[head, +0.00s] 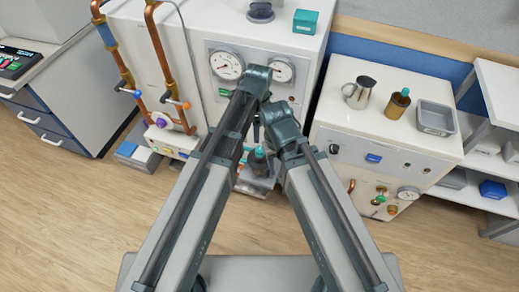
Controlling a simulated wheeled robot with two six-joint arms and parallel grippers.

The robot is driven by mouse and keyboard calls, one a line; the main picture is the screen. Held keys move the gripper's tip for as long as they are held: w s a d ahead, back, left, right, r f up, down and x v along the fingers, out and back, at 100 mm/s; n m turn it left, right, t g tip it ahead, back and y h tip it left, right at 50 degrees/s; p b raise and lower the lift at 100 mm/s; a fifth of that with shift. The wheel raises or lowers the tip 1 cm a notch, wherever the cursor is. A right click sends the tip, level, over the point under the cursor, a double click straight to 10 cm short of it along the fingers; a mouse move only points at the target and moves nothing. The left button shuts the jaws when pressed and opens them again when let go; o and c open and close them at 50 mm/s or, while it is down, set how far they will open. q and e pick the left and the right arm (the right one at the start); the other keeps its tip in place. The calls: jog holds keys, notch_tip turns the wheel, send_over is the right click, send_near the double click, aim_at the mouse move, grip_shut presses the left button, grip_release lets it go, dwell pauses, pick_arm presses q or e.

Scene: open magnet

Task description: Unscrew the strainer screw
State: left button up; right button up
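I cannot single out the strainer screw with certainty. A brass fitting with a teal-green knob (380,199) sits low on the front of the right white cabinet, beside a small gauge (409,193). A dark part with a teal top (259,155) shows between my arms, low at the large cabinet's front, partly hidden. My two arms rise from the bottom of the head view and come close together before the large cabinet. I cannot make out either gripper's fingers. Nothing held is visible.
The large white cabinet (165,95) carries copper pipes (163,50), two gauges (226,64) and a purple knob (161,122). The right cabinet's top (340,112) holds a metal jug (358,93), a brown bottle (398,103) and a grey tray (436,118). Wood floor (65,220) is clear.

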aim_at(260, 149)
pick_arm(q)
jog(key=f+b, duration=0.4)
jog(key=f, duration=0.1)
jog(key=w+f+m+b, duration=0.1)
jog(key=f+b, duration=0.4)
jog(key=w+f+m+b, duration=0.1)
jog(key=f+b, duration=0.4)
jog(key=shift+w+d+f, duration=0.15)
jog(key=shift+w+d, duration=0.1)
pick_arm(e)
notch_tip(260, 149, down, 15)
jog(key=shift+w, duration=0.4)
pick_arm(q)
jog(key=shift+c, duration=0.3)
pick_arm(e)
jog(key=shift+a+f, duration=0.1)
pick_arm(q)
grip_shut()
